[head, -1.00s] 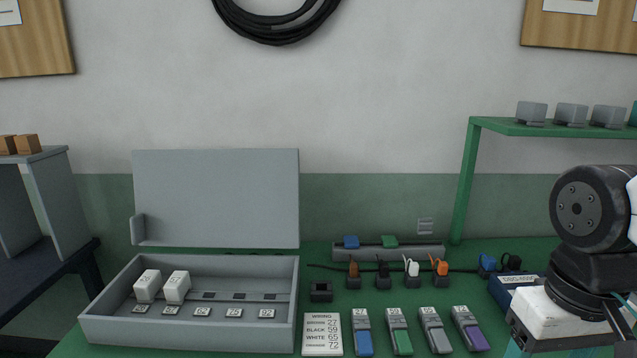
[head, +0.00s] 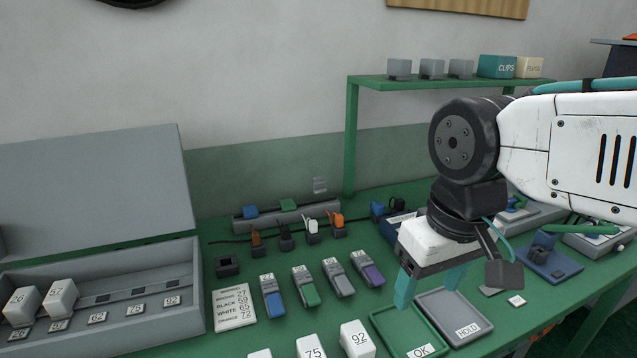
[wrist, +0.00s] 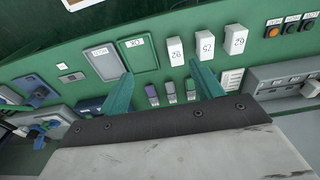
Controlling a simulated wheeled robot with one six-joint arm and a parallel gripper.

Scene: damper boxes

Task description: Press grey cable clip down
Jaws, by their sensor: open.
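A grey-bodied clip (head: 338,278) lies on the green table in a row with blue, green and purple ones; in the wrist view the row (wrist: 170,92) shows between my fingers. Grey blocks (head: 432,69) also stand on the shelf beside a teal CLIPS box (head: 497,67). I cannot tell which of these is the grey cable clip. My gripper (head: 430,286) is open and empty, pointing down above the table, right of the row and over the back of the trays. Its teal fingers (wrist: 164,78) stand wide apart in the wrist view.
A green OK tray (head: 378,312) and a grey HOLD tray (head: 440,300) lie below my gripper. White numbered blocks (head: 357,340) stand at the front. An open grey box (head: 190,300) is at left. Blue fixtures (head: 545,258) are at right. The green shelf (head: 400,84) overhangs the back.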

